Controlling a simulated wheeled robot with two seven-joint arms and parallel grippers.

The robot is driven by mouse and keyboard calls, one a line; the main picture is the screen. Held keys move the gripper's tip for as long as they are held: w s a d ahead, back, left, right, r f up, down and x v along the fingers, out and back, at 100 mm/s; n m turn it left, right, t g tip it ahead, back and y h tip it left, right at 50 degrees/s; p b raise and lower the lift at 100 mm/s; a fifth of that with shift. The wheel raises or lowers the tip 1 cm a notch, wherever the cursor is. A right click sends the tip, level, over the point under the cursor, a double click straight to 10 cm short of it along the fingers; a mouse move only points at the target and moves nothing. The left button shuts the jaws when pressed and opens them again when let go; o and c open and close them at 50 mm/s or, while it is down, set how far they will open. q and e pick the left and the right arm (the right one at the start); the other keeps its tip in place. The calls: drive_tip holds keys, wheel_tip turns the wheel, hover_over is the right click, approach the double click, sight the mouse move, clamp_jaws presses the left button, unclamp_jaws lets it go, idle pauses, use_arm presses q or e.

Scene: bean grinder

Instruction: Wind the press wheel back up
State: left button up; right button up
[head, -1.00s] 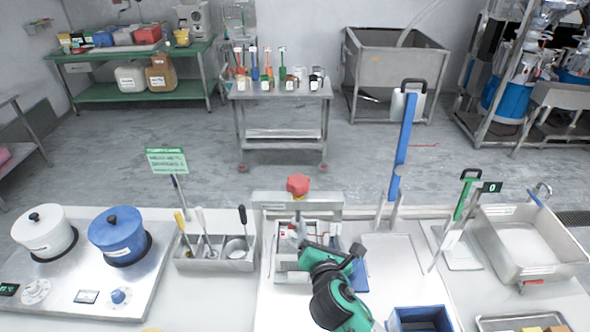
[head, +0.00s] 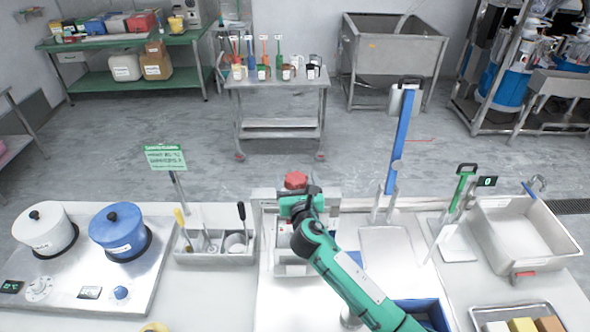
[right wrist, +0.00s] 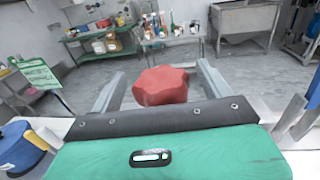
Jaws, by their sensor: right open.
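The red press wheel (head: 296,180) sits on top of the metal press frame (head: 268,196) at the middle of the bench. My right gripper (head: 297,199) is at the wheel, on its near side in the head view, and hides part of the press below. In the right wrist view the red wheel (right wrist: 160,86) lies between the two grey fingers (right wrist: 158,92) of my right gripper. The fingers are spread, with a gap on each side of the wheel. My left gripper is not in view.
A blue pot (head: 118,230) and a white pot (head: 44,228) stand on a heater at left. A tool caddy (head: 214,257) is left of the press. At right are a blue lever stand (head: 402,145), a metal sink (head: 525,240) and a tray of blocks (head: 490,318).

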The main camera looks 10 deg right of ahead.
sight(295, 173)
drive_tip(key=shift+w, duration=1.5)
drive_tip(key=shift+d, duration=0.1)
drive_tip(key=c, duration=1)
drive_tip(key=shift+y+p, duration=0.3)
drive_tip(key=shift+p, duration=0.15)
